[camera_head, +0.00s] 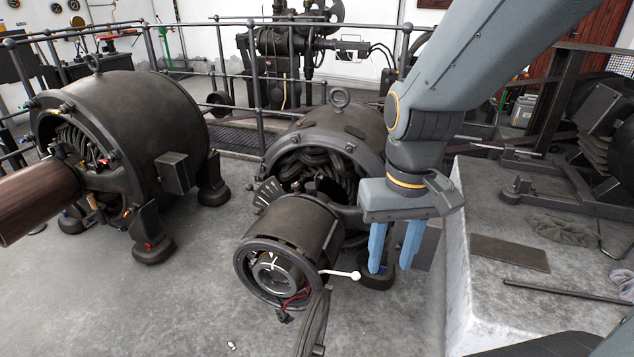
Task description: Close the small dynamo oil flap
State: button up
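The smaller dynamo (330,120) stands in the middle, dark, with its coils showing and a cylindrical front part (292,228) facing me. A white-tipped lever (345,274) sticks out to the right from that front part's lower rim. I cannot make out the oil flap for certain, nor whether it stands open. My gripper (391,267) points down just right of the front part, its two blue fingers apart with nothing seen between them. It appears near the lever's tip but clear of it in the picture; the depth between them is hard to judge. My arm hides part of the dynamo's right side.
A larger dynamo (130,120) with a brown shaft (38,203) stands at left. A pale concrete block (470,240) is close at right, with a plate (509,252), cloth (562,229) and rod on it. Railings run behind. The floor at lower left is mostly clear.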

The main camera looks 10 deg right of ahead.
aim_at(317, 178)
jog(key=u, duration=0.45)
jog(key=k, duration=1.1)
jog(key=z, duration=0.6)
jog(key=i, duration=1.5)
jog(key=u, duration=0.35)
